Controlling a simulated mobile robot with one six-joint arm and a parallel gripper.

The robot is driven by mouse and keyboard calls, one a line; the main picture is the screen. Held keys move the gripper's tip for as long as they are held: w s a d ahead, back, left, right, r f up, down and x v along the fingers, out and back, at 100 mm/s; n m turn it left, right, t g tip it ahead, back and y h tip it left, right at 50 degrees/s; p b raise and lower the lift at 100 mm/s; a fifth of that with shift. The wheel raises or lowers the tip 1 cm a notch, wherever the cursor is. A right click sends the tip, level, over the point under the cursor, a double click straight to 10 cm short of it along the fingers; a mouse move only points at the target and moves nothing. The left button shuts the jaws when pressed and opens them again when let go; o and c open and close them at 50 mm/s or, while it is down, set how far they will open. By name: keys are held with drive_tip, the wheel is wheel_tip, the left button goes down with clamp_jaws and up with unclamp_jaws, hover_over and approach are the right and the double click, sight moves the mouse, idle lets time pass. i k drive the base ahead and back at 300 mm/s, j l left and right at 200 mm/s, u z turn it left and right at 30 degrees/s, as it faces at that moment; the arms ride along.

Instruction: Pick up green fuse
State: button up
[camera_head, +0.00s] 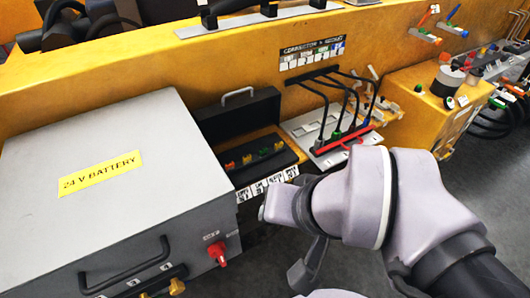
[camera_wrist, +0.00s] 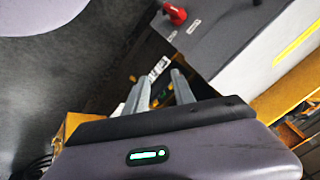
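A small green fuse (camera_head: 246,159) sits in a row with orange, red and yellow ones in an open black case (camera_head: 270,168) in the head view. The case lies to the right of the grey battery box. In the wrist view my gripper (camera_wrist: 160,76) has its two grey fingers apart, with no held object visible between them. White label tags show just beyond the fingertips there. In the head view my arm covers the floor in front of the case, and my fingertips cannot be made out.
A grey 24 V battery box (camera_head: 120,200) with a black handle and a red knob (camera_head: 218,253) stands left of the case. The case's raised lid (camera_head: 238,112) is behind the fuses. A connector panel (camera_head: 320,148) with black cables and a red bar is to the right.

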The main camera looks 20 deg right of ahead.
sight(263, 152)
drive_tip(key=i+l, duration=0.3)
drive_tip(key=i, duration=0.15)
drive_tip(key=i+l, duration=0.35)
drive_tip(key=i+z, duration=0.05)
